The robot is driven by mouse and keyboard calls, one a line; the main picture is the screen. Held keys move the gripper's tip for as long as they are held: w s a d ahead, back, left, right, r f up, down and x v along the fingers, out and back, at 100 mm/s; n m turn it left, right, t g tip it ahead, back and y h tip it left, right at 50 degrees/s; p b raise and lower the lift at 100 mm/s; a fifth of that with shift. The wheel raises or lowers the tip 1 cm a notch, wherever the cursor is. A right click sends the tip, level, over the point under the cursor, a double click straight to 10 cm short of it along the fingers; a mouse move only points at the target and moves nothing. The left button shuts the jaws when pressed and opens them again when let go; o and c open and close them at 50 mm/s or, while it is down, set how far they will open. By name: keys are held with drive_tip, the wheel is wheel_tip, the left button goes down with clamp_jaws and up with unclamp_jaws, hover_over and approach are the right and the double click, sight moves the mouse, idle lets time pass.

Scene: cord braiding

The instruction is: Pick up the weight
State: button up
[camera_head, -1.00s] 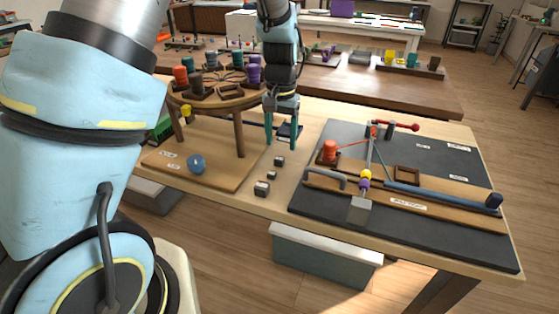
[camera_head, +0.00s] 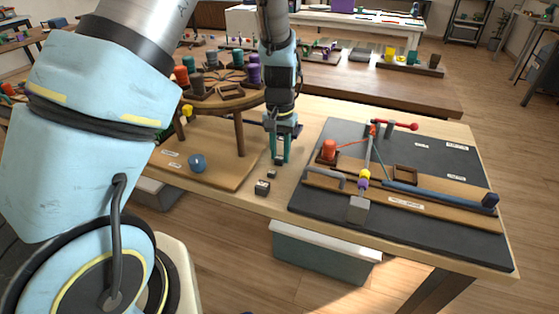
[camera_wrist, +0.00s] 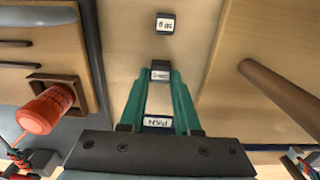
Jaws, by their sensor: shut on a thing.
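My gripper (camera_head: 280,158) points down at the table between the round stand and the dark mat. Its green fingers are closed on a small dark weight with a pale label, seen between the fingertips in the wrist view (camera_wrist: 160,73). A small weight (camera_head: 272,174) stands just in front of the fingers. A larger labelled weight (camera_head: 262,187) stands nearer the table's front edge; a labelled weight (camera_wrist: 165,22) also shows beyond the fingertips in the wrist view.
The round wooden stand (camera_head: 239,130) with coloured spools is left of my gripper, its leg close by.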

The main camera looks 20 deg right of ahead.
clamp_jaws()
